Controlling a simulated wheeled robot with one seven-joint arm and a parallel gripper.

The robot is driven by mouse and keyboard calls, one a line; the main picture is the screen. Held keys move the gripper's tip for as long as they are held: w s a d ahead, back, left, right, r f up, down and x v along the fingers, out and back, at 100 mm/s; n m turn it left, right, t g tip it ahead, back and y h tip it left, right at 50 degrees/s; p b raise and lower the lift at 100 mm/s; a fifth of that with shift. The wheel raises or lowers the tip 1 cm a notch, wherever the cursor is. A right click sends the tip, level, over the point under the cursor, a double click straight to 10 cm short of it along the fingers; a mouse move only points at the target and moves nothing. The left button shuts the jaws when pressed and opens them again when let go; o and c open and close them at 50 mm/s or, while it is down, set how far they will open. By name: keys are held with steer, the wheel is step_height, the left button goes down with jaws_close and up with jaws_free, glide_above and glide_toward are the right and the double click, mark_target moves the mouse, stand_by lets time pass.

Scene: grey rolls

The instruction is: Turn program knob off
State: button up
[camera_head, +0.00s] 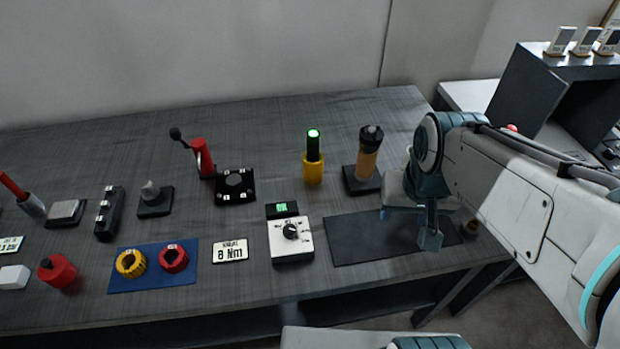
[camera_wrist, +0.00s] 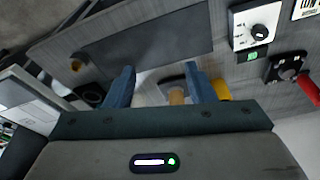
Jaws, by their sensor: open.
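The program knob (camera_head: 291,231) is a black dial on a white control box (camera_head: 283,250), which stands near the front of the grey table. A small green-lit display (camera_head: 282,208) sits behind the dial. The knob's exact setting is too small to read. In the wrist view the knob (camera_wrist: 259,32) and its white box are at the upper right, with the green display just below. My gripper (camera_wrist: 160,85) is open and empty, its two blue-grey fingers spread apart. In the head view my gripper (camera_head: 430,237) hangs over the dark mat, to the right of the box and apart from it.
The dark mat (camera_head: 350,240) right of the box is bare. Behind stand a yellow-and-black beacon (camera_head: 313,172) with a green light and an amber cylinder (camera_head: 369,160). Left are a card (camera_head: 230,251), a blue mat (camera_head: 150,282) with two rings, and a red lever device (camera_head: 203,157).

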steer(key=w+a+r+g+p, duration=0.1)
steer(key=w+a+p, duration=0.45)
steer(key=a, duration=0.55)
steer(key=g+p, duration=0.2)
steer(key=p, duration=0.1)
glide_above(290, 228)
step_height(290, 228, down, 4)
steer(key=shift+m, duration=0.4)
step_height(290, 228, down, 13)
steer(key=shift+p, duration=0.9)
steer(key=c, duration=1)
